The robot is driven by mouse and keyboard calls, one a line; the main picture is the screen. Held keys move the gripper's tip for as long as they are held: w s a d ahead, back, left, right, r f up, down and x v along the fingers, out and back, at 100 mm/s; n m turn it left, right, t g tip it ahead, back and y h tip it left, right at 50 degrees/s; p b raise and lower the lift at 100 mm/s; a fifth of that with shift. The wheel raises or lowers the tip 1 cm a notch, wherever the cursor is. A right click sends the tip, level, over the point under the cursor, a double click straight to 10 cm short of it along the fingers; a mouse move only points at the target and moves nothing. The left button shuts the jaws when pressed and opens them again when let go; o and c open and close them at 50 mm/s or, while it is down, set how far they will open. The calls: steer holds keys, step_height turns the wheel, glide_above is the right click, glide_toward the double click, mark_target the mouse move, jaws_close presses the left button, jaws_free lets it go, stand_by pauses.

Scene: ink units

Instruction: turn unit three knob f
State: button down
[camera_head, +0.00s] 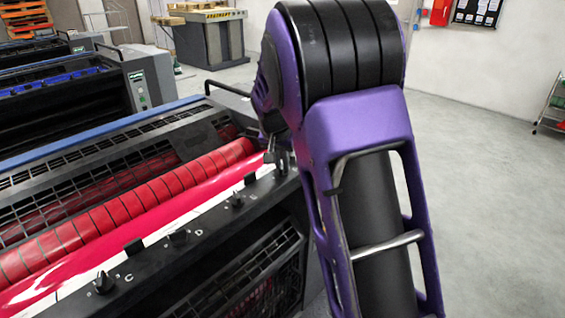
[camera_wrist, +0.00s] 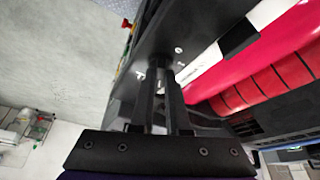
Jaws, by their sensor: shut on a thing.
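My gripper (camera_head: 279,160) is at the far end of the black control panel (camera_head: 215,222) of the ink unit, partly hidden by my purple arm in the head view. In the wrist view my gripper (camera_wrist: 160,76) points at the panel with its two fingers around a small dark knob (camera_wrist: 158,62), shut on it. This is at the place of knob f, but no letter shows there. Its turn angle cannot be told. Along the panel, a black knob (camera_head: 103,283) sits by the letter C, another (camera_head: 178,236) by D, and a further one (camera_head: 236,200) beyond.
Red ink rollers (camera_head: 160,193) and a bright red inked sheet lie left of the panel. A dark side grille (camera_head: 265,265) is below it. More units (camera_head: 146,78) stand behind at left. The grey floor at right is open.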

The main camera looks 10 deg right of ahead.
steer(key=shift+a+m+h, duration=0.1)
steer(key=shift+m+h, duration=0.3)
steer(key=shift+m, duration=0.7)
steer(key=shift+g, duration=0.3)
steer(key=c, duration=0.9)
jaws_free()
steer(key=p+v, duration=0.1)
steer(key=v, duration=1.6)
steer(key=shift+r, duration=0.15)
